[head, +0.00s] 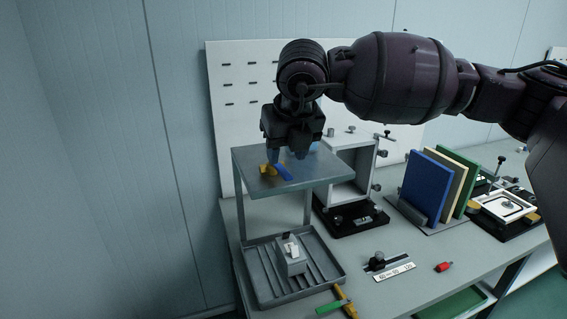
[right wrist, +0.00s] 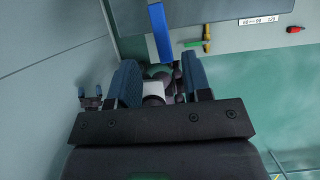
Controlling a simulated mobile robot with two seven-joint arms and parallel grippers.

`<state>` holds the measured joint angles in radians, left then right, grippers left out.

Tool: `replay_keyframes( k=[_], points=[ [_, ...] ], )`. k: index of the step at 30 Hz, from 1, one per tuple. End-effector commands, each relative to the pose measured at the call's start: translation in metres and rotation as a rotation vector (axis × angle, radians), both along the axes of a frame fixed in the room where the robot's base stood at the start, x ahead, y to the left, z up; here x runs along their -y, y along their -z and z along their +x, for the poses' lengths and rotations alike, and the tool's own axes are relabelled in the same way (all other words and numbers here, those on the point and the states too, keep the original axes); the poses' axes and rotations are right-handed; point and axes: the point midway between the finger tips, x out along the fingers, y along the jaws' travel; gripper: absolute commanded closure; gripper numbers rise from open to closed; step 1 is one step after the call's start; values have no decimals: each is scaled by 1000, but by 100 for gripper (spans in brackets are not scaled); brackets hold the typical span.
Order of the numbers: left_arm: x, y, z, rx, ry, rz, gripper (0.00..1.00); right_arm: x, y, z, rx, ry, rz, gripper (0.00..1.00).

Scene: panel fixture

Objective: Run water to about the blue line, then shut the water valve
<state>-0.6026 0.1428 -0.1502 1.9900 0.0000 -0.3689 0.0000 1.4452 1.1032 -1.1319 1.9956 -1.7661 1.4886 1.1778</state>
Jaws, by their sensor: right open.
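A valve with a blue handle (head: 282,173) and a yellow body (head: 267,169) is at the front of the grey stand's top plate (head: 325,172). The blue handle also shows in the right wrist view (right wrist: 160,33), just beyond the fingers. My right gripper (head: 288,153) is above the plate, close to the valve, pointing down. Its fingers are apart in the wrist view (right wrist: 160,65), and I see no grip on the handle. A small grey vessel (head: 291,262) with a whitish top stands in the tray below. I cannot make out a blue line or water level. My left gripper is out of view.
A ribbed grey tray (head: 262,289) lies under the stand. A green-handled valve (head: 330,307) is at the bench's front edge. A slider with a scale (head: 394,272) and a red piece (head: 444,266) lie right. Upright panels (head: 427,187) stand behind them.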

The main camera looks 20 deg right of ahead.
Motion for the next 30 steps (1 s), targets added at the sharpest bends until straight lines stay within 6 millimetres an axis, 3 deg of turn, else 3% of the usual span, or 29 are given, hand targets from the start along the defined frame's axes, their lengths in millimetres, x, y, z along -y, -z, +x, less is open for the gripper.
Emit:
replay_keyframes(
  k=[9, 20, 30],
  points=[
    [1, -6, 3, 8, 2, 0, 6, -1, 34, 14, -1, 0, 0, 55],
    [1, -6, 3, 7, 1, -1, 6, -1, 39, 16, 0, 0, 1, 55],
    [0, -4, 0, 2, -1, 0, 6, -1, 38, 16, 0, -1, 1, 100]
  ],
)
